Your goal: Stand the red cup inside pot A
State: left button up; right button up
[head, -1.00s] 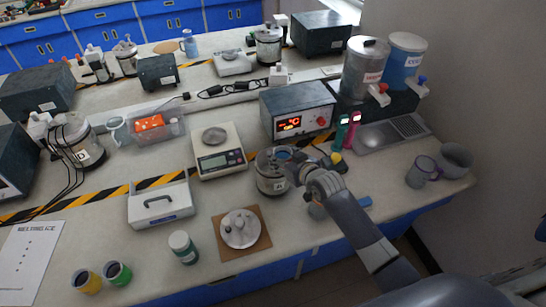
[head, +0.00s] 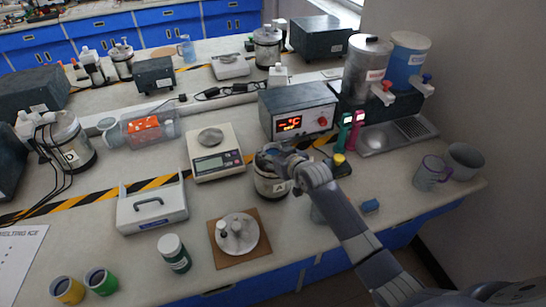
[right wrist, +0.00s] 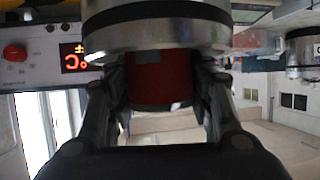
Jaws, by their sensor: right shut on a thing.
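A metal pot (head: 268,187) stands on the front bench, in front of the box with the red display. I cannot read its label. My right gripper (head: 281,158) is at the pot's mouth and hides the cup in the head view. In the right wrist view, which is upside down, the gripper (right wrist: 165,95) is shut on the red cup (right wrist: 163,82). The pot's steel rim (right wrist: 157,35) overlaps the cup's far end, so part of the cup is hidden behind it. I cannot tell whether the cup touches the pot's floor. My left gripper is not in view.
A scale (head: 214,152) stands left of the pot, and a brown board (head: 262,249) with a metal part lies in front. A wired pot (head: 72,148) stands far left.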

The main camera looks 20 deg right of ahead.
jog(key=shift+r, duration=0.1)
jog(key=shift+f+b, duration=0.3)
jog(key=shift+f, duration=0.35)
jog(key=o, duration=1.2)
jog(key=shift+s, duration=0.1)
jog(key=shift+c, duration=0.2)
jog(key=shift+r, duration=0.15)
jog(key=shift+r, duration=0.35)
jog(key=shift+s+r+p, duration=0.1)
jog(key=shift+r+p, duration=0.15)
jog(key=shift+p, duration=0.05)
jog(key=b+v, duration=0.1)
jog(key=v, duration=1)
jog(key=shift+s, duration=0.35)
jog(key=shift+d+r, duration=0.1)
